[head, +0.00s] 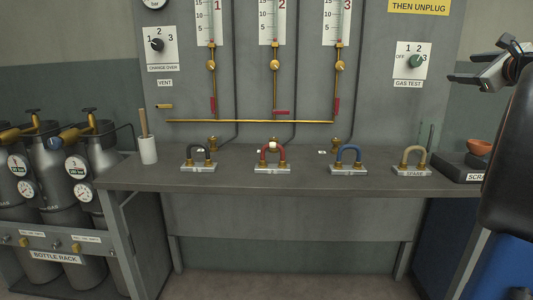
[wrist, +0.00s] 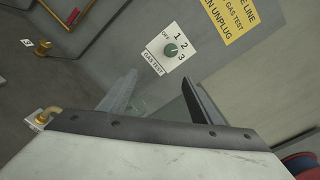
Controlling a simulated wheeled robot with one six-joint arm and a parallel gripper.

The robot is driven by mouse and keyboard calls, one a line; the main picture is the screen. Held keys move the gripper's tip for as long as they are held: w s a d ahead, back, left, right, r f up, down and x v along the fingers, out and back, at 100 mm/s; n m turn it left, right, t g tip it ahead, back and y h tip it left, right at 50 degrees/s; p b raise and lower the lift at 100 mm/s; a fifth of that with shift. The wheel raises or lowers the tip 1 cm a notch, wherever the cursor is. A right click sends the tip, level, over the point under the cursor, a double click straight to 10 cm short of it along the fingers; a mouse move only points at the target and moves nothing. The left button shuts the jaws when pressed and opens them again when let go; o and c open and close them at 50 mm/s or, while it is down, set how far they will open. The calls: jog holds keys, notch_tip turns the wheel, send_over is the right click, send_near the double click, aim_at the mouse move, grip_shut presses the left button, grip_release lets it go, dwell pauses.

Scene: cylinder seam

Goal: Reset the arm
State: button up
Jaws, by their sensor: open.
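My gripper (head: 468,79) is at the upper right of the head view, raised above the right end of the bench and pointing left. Its fingers are apart with nothing between them. In the wrist view the two fingers (wrist: 158,98) stand apart in front of the grey panel, below the GAS TEST knob (wrist: 170,50). The knob is green on a white plate marked OFF, 1, 2, 3, and it also shows in the head view (head: 415,61). My dark arm fills the right edge of the head view.
Gas cylinders (head: 47,160) stand in a rack at left. Gauge tubes (head: 209,22) line the panel.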

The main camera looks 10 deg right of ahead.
jog(key=s+a+f+n+g+y, duration=0.25)
jog(key=a+f+n, duration=0.45)
jog(key=a+f, duration=0.7)
jog(key=s+a+f+n+g+y, duration=0.1)
jog(key=a+f+n+g+y, duration=0.55)
jog(key=a, duration=1.25)
jog(key=s+a+f+n+g+h, duration=0.1)
jog(key=s+a+f+n, duration=0.3)
jog(key=s+f+n, duration=0.4)
jog(key=s+a+f+n+g+h, duration=0.2)
jog(key=s+a+f+n+h, duration=0.2)
jog(key=s+f+n, duration=0.4)
jog(key=shift+s+a+f, duration=0.5)
jog(key=shift+s+f, duration=1.85)
jog(key=shift+f, duration=2.5)
jog(key=shift+n, duration=0.25)
